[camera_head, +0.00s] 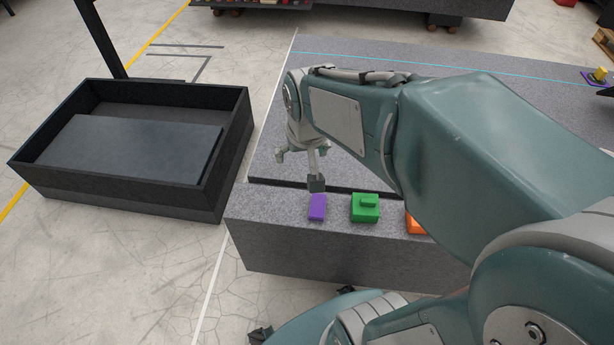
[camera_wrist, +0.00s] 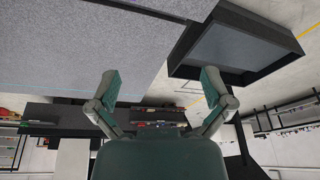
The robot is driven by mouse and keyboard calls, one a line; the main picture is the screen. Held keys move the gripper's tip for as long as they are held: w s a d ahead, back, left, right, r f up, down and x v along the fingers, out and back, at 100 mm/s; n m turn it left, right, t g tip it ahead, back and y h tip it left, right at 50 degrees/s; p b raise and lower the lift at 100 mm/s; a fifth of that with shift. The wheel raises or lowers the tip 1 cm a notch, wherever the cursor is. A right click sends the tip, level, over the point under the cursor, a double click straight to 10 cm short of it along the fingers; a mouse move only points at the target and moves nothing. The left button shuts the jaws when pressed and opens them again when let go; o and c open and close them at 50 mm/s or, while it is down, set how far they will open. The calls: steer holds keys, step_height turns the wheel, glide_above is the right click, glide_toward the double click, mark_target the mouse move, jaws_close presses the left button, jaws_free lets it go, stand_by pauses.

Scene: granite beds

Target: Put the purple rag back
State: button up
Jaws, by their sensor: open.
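A small purple block-shaped piece (camera_head: 317,207), which I take for the purple rag, lies on the front granite ledge (camera_head: 275,235) near its left end. My gripper (camera_head: 298,170) hangs just behind and above it, with the near dark fingertip close to it in the picture. I cannot tell whether they touch. In the wrist view my gripper (camera_wrist: 161,85) is open, its two fingers spread wide with nothing between them. The purple piece does not show in the wrist view.
A green block (camera_head: 365,208) and a partly hidden orange one (camera_head: 414,224) sit right of the purple piece. A yellow-and-purple item (camera_head: 598,76) sits far right. My arm hides much of the granite bed.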

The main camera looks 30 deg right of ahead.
steer(key=s+a+r+n+t, duration=0.1)
steer(key=s+a+r, duration=0.1)
steer(key=s, duration=0.3)
steer(key=s+a+r+n+t, duration=0.1)
steer(key=s+r, duration=0.2)
steer(key=s, duration=0.2)
steer(key=shift+s+a+r+n, duration=0.3)
steer(key=shift+a+r, duration=0.05)
steer(key=shift+d, duration=0.15)
